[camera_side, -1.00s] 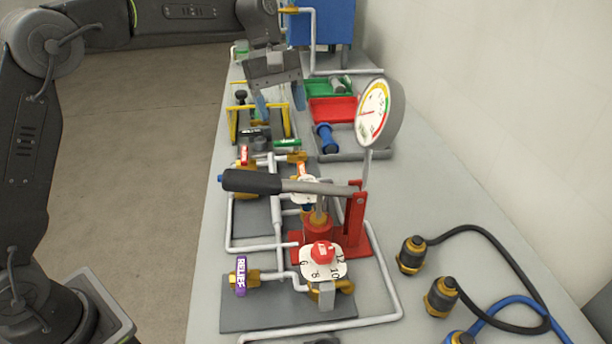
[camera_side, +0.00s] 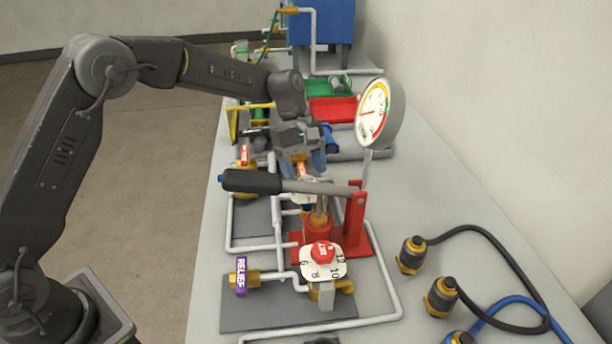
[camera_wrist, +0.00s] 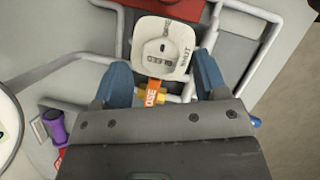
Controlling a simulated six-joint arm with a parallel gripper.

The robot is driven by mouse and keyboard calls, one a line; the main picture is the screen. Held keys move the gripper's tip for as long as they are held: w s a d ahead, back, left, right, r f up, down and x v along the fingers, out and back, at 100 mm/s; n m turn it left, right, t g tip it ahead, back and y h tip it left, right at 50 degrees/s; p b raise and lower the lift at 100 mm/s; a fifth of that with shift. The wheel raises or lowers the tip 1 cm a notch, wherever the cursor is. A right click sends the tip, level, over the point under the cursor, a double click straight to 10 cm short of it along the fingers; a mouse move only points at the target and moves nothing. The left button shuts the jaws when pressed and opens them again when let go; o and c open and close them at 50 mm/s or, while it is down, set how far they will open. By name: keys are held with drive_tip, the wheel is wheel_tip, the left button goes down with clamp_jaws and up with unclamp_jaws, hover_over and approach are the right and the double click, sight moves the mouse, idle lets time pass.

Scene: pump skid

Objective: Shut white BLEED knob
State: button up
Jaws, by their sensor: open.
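The white BLEED piece (camera_wrist: 176,38) shows in the wrist view, with the words BLEED and SHUT and a small dark mark near its middle. I cannot clearly separate the knob from its plate. An orange tag (camera_wrist: 153,92) with lettering lies just below it. In the side view the white piece (camera_side: 298,191) is mostly hidden behind the pump handle, with the orange tag (camera_side: 302,170) above it. My gripper (camera_side: 302,170) is open and empty above it. In the wrist view my gripper's blue fingers (camera_wrist: 163,75) stand either side of its lower edge; contact is not visible.
The pump's black-gripped lever (camera_side: 255,182) crosses close in front of my gripper. A dial gauge (camera_side: 374,112) stands to the right. A red-topped white dial (camera_side: 322,260) and purple RELIEF tag (camera_side: 240,276) sit nearer. Grey pipes surround the valves. The bench at right is partly clear.

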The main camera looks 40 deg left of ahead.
drive_tip(key=shift+x, duration=1.05)
drive_tip(key=c, duration=0.9)
